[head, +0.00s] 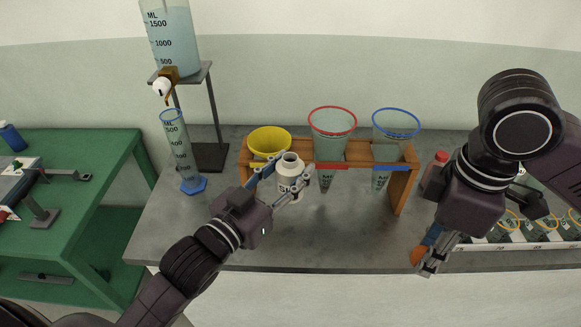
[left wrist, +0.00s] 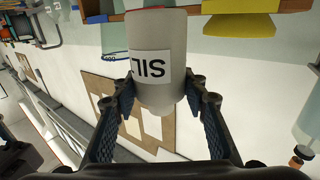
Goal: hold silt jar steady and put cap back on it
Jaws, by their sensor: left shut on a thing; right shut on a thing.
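The silt jar (head: 290,172) is white, with a label and an open mouth facing up. It is held roughly upright in front of the wooden rack. My left gripper (head: 284,184) is shut on its sides. In the left wrist view the jar (left wrist: 160,40) sits between both fingers, its label partly readable and upside down. My right gripper (head: 424,262) is shut on a small orange round piece, which looks like the cap (head: 417,257), near the table's front edge, to the right of the jar and apart from it. The fingers hide part of the cap.
The wooden rack (head: 402,185) holds yellow, red-rimmed and blue-rimmed cones behind the jar. A blue-footed graduated cylinder (head: 178,145) and a stand with a large vessel (head: 170,40) are at left. A red-topped bottle (head: 437,165) and a tray of bottles are at right.

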